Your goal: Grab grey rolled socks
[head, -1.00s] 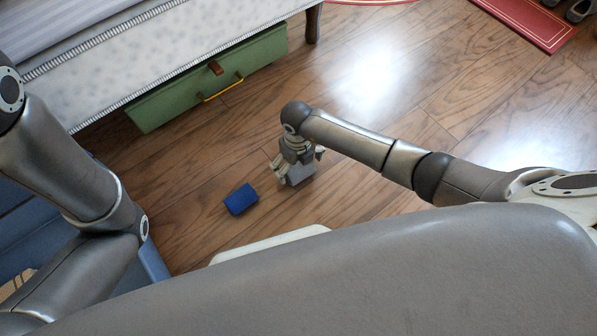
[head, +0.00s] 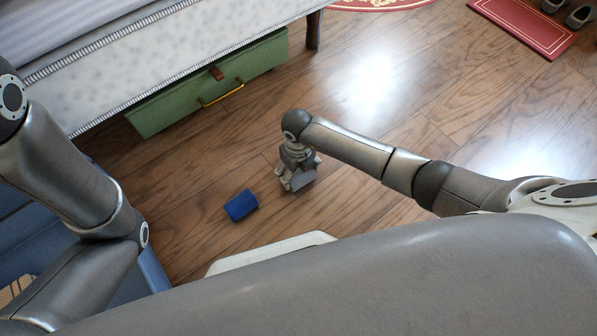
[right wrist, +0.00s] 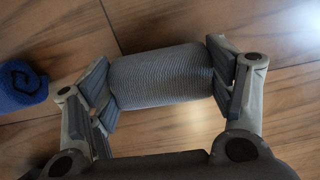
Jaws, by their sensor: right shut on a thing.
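The grey rolled socks (right wrist: 162,74) lie between the two fingers of my right gripper (right wrist: 165,80) in the right wrist view, with a finger pad pressed on each end. In the head view my right gripper (head: 297,181) is low over the wooden floor, and the grey socks (head: 303,180) show partly between its fingers. I cannot tell whether the socks touch the floor. My left arm comes in from the left in the head view, but its gripper is out of sight.
A blue roll (head: 240,205) lies on the floor just left of the right gripper; it also shows in the right wrist view (right wrist: 20,84). Open floor (head: 390,95) lies beyond the right arm.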

